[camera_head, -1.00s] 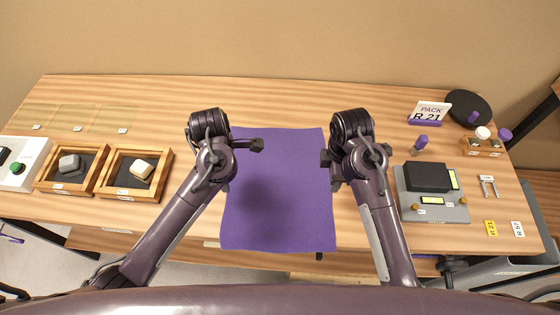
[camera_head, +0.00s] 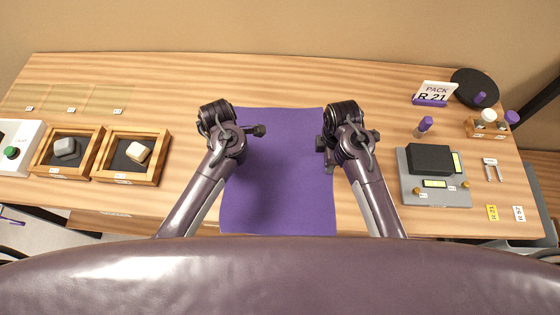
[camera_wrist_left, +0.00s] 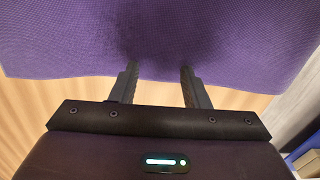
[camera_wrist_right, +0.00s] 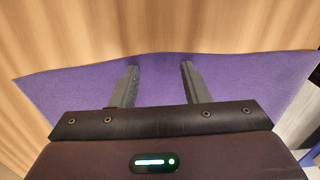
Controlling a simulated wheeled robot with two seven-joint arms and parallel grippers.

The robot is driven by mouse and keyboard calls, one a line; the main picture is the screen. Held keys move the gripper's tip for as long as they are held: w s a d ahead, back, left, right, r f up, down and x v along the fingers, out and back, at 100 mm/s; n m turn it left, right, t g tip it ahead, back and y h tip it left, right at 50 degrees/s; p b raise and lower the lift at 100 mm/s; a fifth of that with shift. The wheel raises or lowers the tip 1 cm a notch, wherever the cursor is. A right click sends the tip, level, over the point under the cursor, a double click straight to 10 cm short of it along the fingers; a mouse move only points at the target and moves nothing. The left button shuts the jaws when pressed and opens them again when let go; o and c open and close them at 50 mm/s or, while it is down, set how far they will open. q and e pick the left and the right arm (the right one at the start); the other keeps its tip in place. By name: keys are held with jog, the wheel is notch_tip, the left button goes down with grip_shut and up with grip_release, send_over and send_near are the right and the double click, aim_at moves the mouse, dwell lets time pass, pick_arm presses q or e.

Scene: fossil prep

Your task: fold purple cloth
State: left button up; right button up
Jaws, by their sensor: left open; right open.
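The purple cloth (camera_head: 280,185) lies spread out and unfolded on the wooden table, in the middle of the head view. My left gripper (camera_head: 258,131) is over the cloth's left part. In the left wrist view its open, empty fingers (camera_wrist_left: 159,72) point across one edge of the cloth (camera_wrist_left: 230,40). My right gripper (camera_head: 325,147) is at the cloth's right side. In the right wrist view its open, empty fingers (camera_wrist_right: 158,70) are over the cloth near a slightly wavy edge (camera_wrist_right: 240,72). I cannot tell whether either gripper touches the cloth.
Two wooden trays (camera_head: 153,178) with stones stand at the left. A grey device (camera_head: 436,193), a purple-capped bottle (camera_head: 424,126), a PACK sign (camera_head: 433,94) and a round black stand (camera_head: 475,88) are at the right. The table behind the cloth is clear.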

pick_arm(q)
jog(key=shift+s, duration=0.1)
jog(key=shift+f, duration=0.15)
pick_arm(e)
jog(key=shift+f, duration=0.15)
pick_arm(q)
grip_shut()
pick_arm(e)
grip_shut()
